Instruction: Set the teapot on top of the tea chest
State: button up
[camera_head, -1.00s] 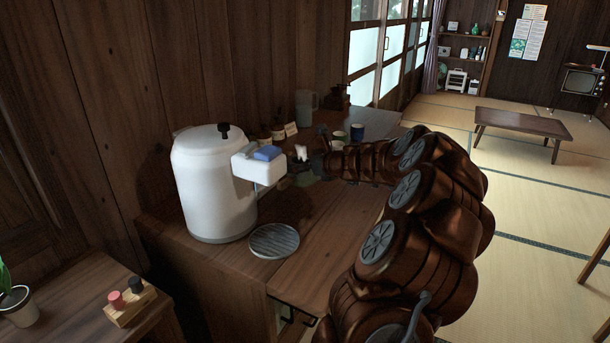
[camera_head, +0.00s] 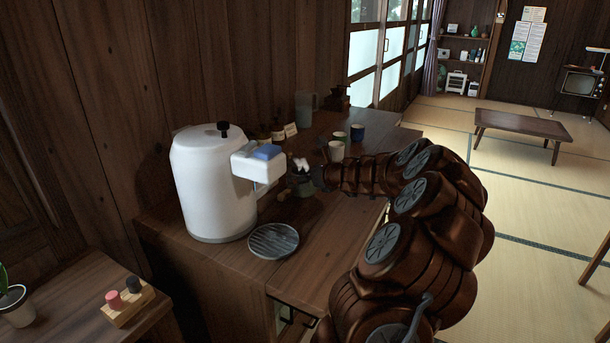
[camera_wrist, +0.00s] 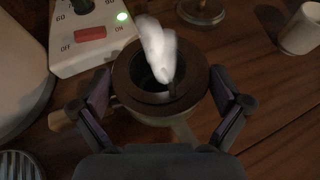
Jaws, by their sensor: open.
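The teapot (camera_wrist: 150,99), a round pot with a dark brown rim and an open top, sits between my fingers in the wrist view. A light wooden handle (camera_wrist: 62,121) shows at its left. A white, blurred plume, perhaps steam, rises over its mouth. My gripper (camera_wrist: 162,88) is open, with one purple-padded finger on each side of the pot; contact cannot be told. In the head view my gripper (camera_head: 310,182) is low over the counter, right of the white water dispenser (camera_head: 213,185), and the pot is mostly hidden. I cannot make out a tea chest for certain.
A round slatted tray (camera_head: 273,241) lies in front of the dispenser. A white panel (camera_wrist: 88,55) with a red switch is close beyond my left finger. Several cups (camera_head: 357,133) and a pitcher (camera_head: 305,108) stand farther back. The counter's right front (camera_head: 310,270) is clear.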

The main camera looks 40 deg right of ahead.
jog(key=shift+s+r, duration=0.1)
jog(key=shift+r, duration=0.05)
jog(key=p+v, duration=0.1)
jog(key=v, duration=1)
jog(key=shift+s, duration=0.4)
jog(key=shift+r, duration=0.1)
